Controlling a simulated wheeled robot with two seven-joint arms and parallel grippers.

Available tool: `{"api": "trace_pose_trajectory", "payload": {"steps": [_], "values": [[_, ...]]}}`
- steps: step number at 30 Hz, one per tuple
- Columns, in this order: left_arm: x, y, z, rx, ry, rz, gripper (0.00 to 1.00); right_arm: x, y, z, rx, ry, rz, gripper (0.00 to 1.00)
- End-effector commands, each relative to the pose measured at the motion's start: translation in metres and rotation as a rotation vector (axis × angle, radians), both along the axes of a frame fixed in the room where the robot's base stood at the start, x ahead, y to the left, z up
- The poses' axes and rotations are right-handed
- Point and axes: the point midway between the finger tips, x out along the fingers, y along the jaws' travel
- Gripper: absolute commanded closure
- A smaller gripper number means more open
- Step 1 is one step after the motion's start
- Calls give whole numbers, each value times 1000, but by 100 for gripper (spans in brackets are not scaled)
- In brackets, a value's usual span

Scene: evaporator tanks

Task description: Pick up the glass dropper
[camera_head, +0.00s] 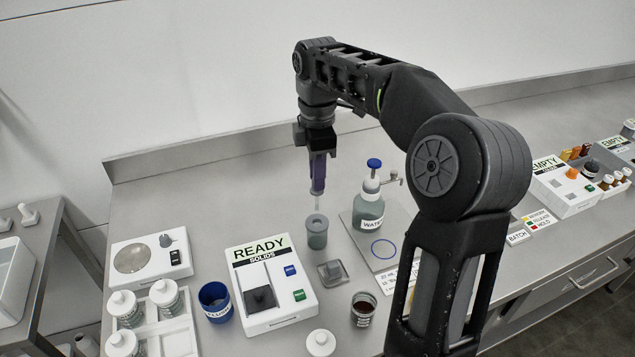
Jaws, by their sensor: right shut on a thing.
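My right gripper (320,150) points down over the bench and is shut on the glass dropper (317,188). The dropper hangs upright, with a purple-blue upper part and a thin pale tip. Its tip is just above the mouth of a small grey cup (316,236); I cannot tell whether it touches or enters the cup. The gripper's fingers hide part of the dropper's top. My left gripper is not in view.
A water bottle (368,208) with a blue cap stands close on the right. A READY solids box (270,285), a blue cup (215,302) and a jar of dark contents (363,309) stand in front. White lidded jars (163,296) sit at front left. The back left bench is clear.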

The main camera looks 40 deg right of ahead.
Motion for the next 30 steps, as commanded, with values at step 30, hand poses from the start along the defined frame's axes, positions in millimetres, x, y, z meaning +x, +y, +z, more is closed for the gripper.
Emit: {"api": "trace_pose_trajectory", "payload": {"steps": [30], "values": [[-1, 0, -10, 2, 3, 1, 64, -1, 0, -15, 0, 2, -1, 100]]}}
